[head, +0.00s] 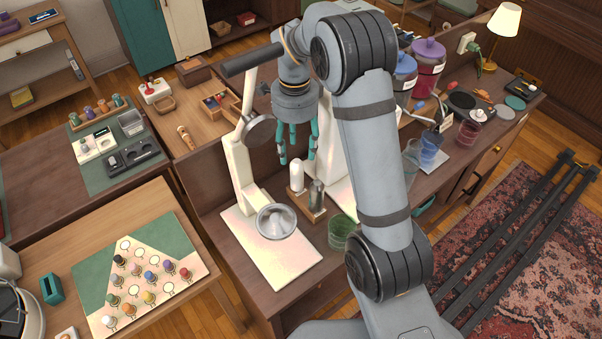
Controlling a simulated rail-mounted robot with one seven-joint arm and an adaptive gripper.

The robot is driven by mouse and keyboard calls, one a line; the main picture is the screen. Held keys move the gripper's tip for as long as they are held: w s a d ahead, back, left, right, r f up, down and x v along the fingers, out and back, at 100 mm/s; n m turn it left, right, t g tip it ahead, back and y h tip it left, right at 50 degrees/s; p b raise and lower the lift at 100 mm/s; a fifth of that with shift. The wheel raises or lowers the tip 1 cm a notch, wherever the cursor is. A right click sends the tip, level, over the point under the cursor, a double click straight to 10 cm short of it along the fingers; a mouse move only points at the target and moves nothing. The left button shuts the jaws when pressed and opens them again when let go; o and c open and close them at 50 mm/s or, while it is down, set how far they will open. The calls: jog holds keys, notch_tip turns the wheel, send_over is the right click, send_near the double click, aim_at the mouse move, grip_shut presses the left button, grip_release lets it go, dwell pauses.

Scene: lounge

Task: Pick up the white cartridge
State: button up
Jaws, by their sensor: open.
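A white upright cylinder with a rounded top, which looks like the white cartridge (297,174), stands in a small wooden holder (309,214) on the brown bench. A silver cylinder (317,194) stands in the same holder, just right of it. My gripper (297,160) points down above the holder with its teal fingers apart. The fingertips appear just above the white cartridge, one to each side in the picture. I cannot tell the exact gap in height or depth.
A white press-like stand (242,165) with a metal bowl (276,221) on its base is left of the holder. A green glass cup (342,232) is close on the right. Behind the gripper is a white upright panel (329,150). Jars and glasses crowd the bench's right part.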

aim_at(296, 180)
notch_tip(296, 180, down, 13)
jog(key=shift+f+p, duration=0.1)
jog(key=shift+p, duration=1.15)
jog(key=c, duration=0.4)
grip_shut()
